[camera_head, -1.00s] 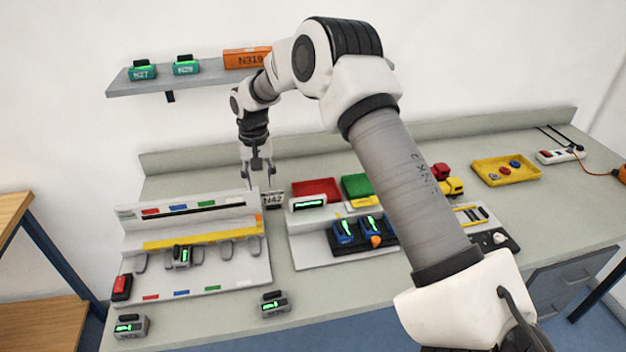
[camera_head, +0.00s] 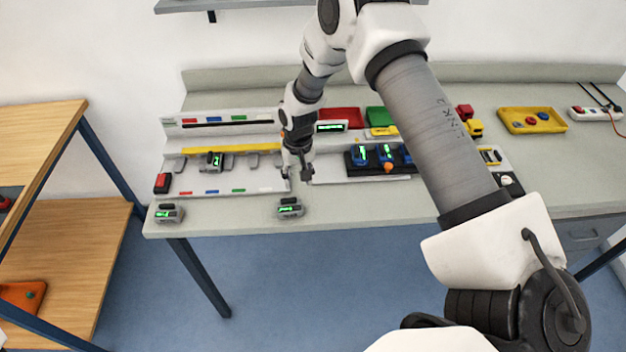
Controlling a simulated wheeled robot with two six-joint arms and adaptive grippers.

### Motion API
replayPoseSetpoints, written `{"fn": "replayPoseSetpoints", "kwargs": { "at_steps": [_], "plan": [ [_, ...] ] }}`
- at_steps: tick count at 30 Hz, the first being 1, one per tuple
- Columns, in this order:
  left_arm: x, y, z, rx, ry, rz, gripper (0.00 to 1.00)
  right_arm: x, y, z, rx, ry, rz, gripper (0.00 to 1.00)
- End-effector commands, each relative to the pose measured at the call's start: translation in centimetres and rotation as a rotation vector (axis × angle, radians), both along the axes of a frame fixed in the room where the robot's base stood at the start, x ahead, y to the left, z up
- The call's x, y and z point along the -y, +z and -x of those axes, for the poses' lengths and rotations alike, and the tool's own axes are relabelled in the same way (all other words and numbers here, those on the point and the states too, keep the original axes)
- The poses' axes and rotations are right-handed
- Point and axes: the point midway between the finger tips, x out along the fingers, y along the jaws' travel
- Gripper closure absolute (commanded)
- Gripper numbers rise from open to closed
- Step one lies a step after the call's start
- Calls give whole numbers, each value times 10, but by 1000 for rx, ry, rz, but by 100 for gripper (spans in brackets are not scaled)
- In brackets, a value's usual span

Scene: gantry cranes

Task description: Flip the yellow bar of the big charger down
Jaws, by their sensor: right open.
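The big charger (camera_head: 231,182) is the wide white panel on the left of the bench. Its yellow bar (camera_head: 228,149) runs lengthwise behind a row of grey slots. One grey device with a green display (camera_head: 213,160) sits in that row. A red switch (camera_head: 162,183) is at the charger's front left corner. My right gripper (camera_head: 299,178) points down at the charger's right end, to the right of the bar and apart from it. It is open and appears empty. It hides part of the charger's right edge. My left gripper is out of view.
Two grey devices (camera_head: 168,214) (camera_head: 290,208) lie on the bench's front strip. A smaller charger with blue devices (camera_head: 360,153) stands right of my gripper. Red (camera_head: 344,115) and green trays stand behind it. A yellow tray (camera_head: 532,120) is at the right.

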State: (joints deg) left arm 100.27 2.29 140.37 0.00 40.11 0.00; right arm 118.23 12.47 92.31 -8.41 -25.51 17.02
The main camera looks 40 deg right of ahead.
Motion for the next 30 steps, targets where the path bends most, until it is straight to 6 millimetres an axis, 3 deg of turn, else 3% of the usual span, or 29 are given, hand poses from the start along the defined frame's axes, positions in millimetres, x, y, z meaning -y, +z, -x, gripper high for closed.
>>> {"fn": "replayPoseSetpoints", "kwargs": {
  "at_steps": [9,18,24,30],
  "plan": [
    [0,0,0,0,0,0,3,-25,-48,51,-2,65,-11,54],
    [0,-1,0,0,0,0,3,-43,-82,105,1,120,-14,54],
    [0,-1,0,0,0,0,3,-47,-90,121,4,136,-13,54],
    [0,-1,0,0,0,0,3,-48,-90,121,5,137,-14,54]
  ]
}}
